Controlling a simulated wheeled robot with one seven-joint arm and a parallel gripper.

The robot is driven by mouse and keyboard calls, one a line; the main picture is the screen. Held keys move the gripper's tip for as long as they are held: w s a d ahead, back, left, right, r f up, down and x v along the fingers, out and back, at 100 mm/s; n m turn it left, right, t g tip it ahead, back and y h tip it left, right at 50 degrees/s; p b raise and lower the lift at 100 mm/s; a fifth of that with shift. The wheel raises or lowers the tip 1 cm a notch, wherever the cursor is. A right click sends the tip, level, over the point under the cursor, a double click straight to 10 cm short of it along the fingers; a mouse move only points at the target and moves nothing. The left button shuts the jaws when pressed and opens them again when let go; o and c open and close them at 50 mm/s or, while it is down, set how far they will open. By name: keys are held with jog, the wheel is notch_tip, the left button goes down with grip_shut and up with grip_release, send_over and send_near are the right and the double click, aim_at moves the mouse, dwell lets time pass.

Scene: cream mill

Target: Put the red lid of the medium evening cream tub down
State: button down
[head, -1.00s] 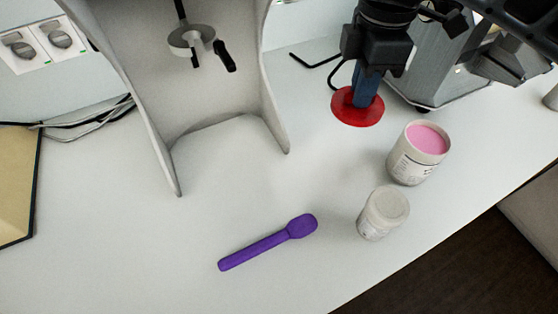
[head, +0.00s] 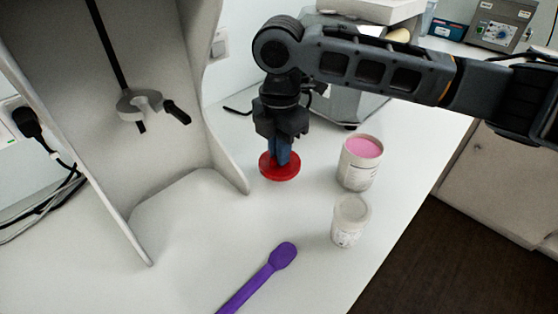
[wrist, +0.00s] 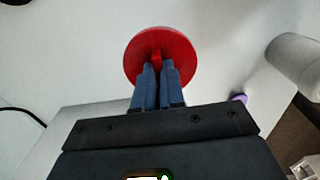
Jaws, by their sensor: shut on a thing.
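The red lid (head: 280,170) is a flat round disc with a raised grip piece in its middle. My gripper (head: 281,154) points down and is shut on that piece, with the lid at or just above the white bench; I cannot tell whether it touches. In the wrist view the lid (wrist: 178,45) sits at the blue fingertips (wrist: 157,64). The open tub (head: 358,164) with pink cream stands to the right of the lid, upright and apart from it.
A smaller tub (head: 350,220) with a whitish top stands in front of the pink one. A purple spatula (head: 262,279) lies at the front. A pale mill stand (head: 205,190) rises at left. Bench around the lid is clear at front.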

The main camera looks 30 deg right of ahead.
jog(key=shift+f, duration=1.65)
jog(key=shift+f, duration=0.1)
jog(key=c, duration=1.2)
grip_release()
notch_tip(320, 180, up, 12)
jog(key=shift+r, duration=0.15)
